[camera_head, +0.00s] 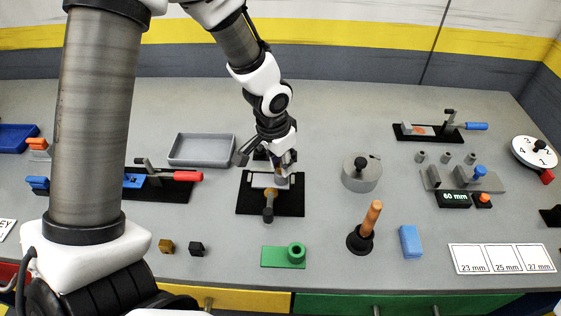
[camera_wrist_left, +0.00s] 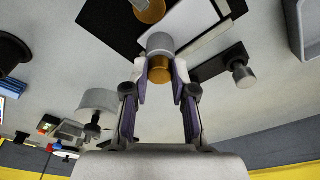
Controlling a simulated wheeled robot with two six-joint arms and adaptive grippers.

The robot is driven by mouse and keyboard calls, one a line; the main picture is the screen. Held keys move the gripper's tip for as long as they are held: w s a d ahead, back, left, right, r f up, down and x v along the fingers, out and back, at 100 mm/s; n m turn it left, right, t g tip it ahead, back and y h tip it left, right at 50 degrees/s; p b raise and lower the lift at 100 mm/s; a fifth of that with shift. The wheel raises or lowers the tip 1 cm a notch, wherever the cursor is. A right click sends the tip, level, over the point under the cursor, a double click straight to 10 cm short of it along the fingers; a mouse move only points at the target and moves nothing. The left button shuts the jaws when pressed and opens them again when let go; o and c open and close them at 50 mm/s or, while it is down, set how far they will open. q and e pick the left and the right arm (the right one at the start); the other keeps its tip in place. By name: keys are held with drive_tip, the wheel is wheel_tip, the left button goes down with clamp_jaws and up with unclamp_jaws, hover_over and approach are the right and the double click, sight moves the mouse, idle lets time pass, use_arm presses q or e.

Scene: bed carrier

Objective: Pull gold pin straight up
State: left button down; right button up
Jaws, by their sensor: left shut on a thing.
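The gold pin (camera_wrist_left: 159,70) is between the fingers of my left gripper (camera_wrist_left: 160,78) in the wrist view, with a grey cylindrical part (camera_wrist_left: 160,43) right beyond it. My left gripper (camera_head: 280,168) is shut on the pin and points down over the fixture in the head view. My right gripper is not in view.
A grey tray (camera_head: 202,150) lies left of the fixture, and a red-handled clamp (camera_head: 186,176) stands farther left. A round grey weight (camera_head: 361,176) is to the right. A green block (camera_head: 282,257) and a wooden-handled plunger (camera_head: 370,220) stand in front. The bench behind the tray is clear.

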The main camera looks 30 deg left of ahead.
use_arm(q)
drive_tip(key=shift+r+p, duration=1.5)
drive_tip(key=shift+r, duration=0.05)
drive_tip(key=shift+r+p, duration=0.9)
drive_tip(key=shift+r, duration=0.05)
